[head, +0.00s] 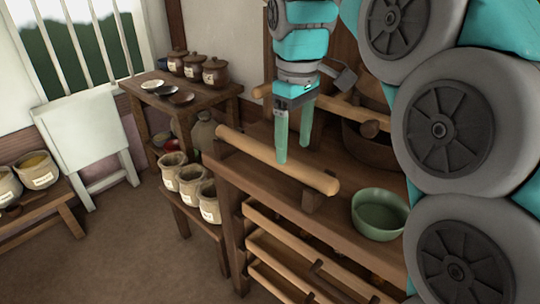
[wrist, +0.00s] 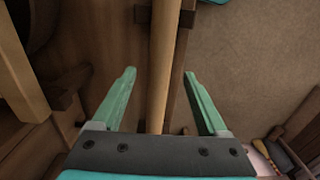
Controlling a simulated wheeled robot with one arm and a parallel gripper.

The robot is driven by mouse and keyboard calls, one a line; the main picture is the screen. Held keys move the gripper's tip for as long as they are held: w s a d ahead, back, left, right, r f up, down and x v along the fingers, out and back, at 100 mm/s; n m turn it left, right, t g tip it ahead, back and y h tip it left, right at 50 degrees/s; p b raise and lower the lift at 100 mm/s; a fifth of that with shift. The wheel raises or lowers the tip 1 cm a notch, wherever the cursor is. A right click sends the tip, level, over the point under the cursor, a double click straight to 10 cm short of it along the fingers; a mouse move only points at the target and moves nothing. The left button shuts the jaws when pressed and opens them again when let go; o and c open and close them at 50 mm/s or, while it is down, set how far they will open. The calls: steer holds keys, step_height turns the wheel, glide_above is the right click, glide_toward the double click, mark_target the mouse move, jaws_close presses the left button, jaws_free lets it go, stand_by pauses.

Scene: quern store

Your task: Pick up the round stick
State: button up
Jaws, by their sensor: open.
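The round stick (head: 262,153) is a long pale wooden rod lying along the near edge of a brown wooden bench (head: 285,190), with its right end on a small dark block (head: 314,200). My gripper (head: 293,152) points down over the stick, with its green fingers apart. In the head view one finger overlaps the stick and the other is behind it. In the wrist view the stick (wrist: 164,50) runs lengthwise between the open fingers (wrist: 160,73), with a gap on each side. The stick's part nearest the palm is hidden.
A green bowl (head: 379,212) stands on the bench to the right. A dark basin (head: 368,146) and another pale rod (head: 345,112) are behind. Several labelled sacks (head: 190,180) stand on a low stand at left. Lidded jars (head: 215,72) are on a back table.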

mark_target(291, 159)
steer(key=shift+w+a+f, duration=0.1)
steer(key=shift+f, duration=1.05)
steer(key=shift+a+f, duration=0.1)
steer(key=shift+f, duration=1.05)
steer(key=shift+c, duration=0.2)
jaws_close()
